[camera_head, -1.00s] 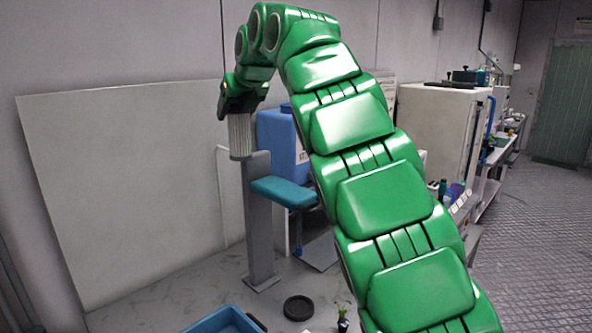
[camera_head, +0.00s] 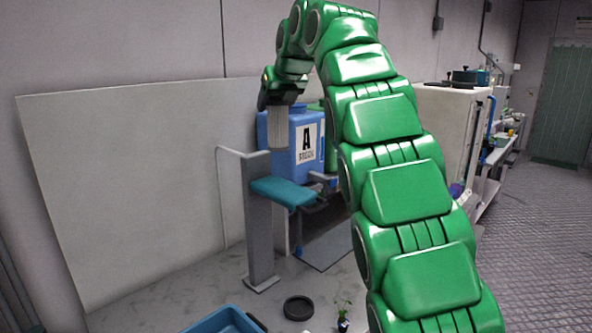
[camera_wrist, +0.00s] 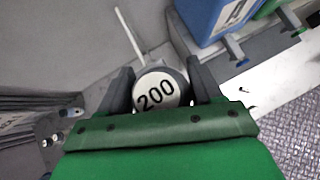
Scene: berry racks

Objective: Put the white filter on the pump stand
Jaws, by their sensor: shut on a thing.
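The white filter (camera_head: 272,128), a pale ribbed cylinder, is in my gripper (camera_head: 283,92) and hangs upright below it. In the wrist view the filter (camera_wrist: 158,92) shows a round pale end marked "200", between the two dark fingers of my gripper (camera_wrist: 160,80). A grey post with a teal pad, seemingly the pump stand (camera_head: 257,220), stands on the pale floor. In the head view the filter's lower end appears just above and right of the post's top. I cannot tell the depth gap between them.
A thin bent rail (camera_head: 230,150) runs left from the post's top. A blue container (camera_head: 275,126) labelled A stands behind the filter. A large pale panel (camera_head: 120,190) leans on the wall at left. A black disc (camera_head: 298,308) and a blue tray (camera_head: 222,322) are in front.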

